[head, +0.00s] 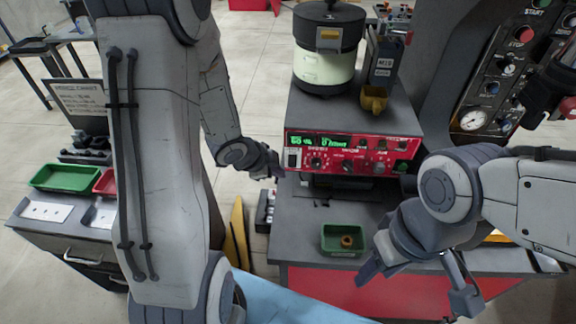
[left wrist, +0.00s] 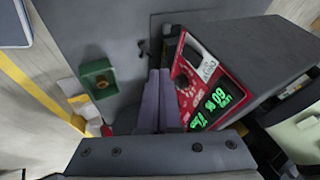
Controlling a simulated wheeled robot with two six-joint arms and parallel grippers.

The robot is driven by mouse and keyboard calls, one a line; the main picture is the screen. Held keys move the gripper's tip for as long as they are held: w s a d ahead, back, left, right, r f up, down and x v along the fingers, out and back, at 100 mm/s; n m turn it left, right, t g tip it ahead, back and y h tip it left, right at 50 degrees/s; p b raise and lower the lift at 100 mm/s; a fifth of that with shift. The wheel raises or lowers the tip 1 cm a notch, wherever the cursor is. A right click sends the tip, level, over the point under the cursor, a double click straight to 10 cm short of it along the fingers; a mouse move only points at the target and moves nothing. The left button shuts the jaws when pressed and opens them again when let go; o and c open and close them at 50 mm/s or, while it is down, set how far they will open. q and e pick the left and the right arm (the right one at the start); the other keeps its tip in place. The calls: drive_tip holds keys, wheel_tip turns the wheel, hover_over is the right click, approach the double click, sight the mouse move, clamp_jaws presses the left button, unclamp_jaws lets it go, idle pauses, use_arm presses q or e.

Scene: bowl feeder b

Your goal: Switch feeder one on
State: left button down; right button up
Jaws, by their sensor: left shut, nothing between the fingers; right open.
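The feeder control box has a red front panel (head: 350,150) with a lit green display (head: 318,141), several knobs and a dark rocker switch (head: 292,158) at its left end. My left gripper (head: 277,173) is shut and empty, just left of the panel's lower left corner. In the left wrist view its closed fingers (left wrist: 159,74) point along the left side of the red panel (left wrist: 222,78), close to the switch (left wrist: 196,50); I cannot tell if they touch. My right gripper (head: 416,287) is open and empty in front of the bench at right.
A round feeder bowl (head: 324,75) stands on the box, beside a dark bin (head: 383,55) and a yellow-brown cup (head: 373,99). A green tray (head: 345,251) with a small brown part lies on the bench below. A dark panel with a gauge (head: 473,120) stands at right.

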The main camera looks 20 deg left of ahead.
sight(292, 161)
use_arm(q)
drive_tip(key=w+f+p, duration=0.1)
drive_tip(key=w+f, duration=0.4)
drive_tip(key=w, duration=0.1)
drive_tip(key=shift+w+p, duration=0.3)
drive_tip(key=shift+w, duration=0.05)
use_arm(e)
drive_tip(key=shift+r, duration=0.35)
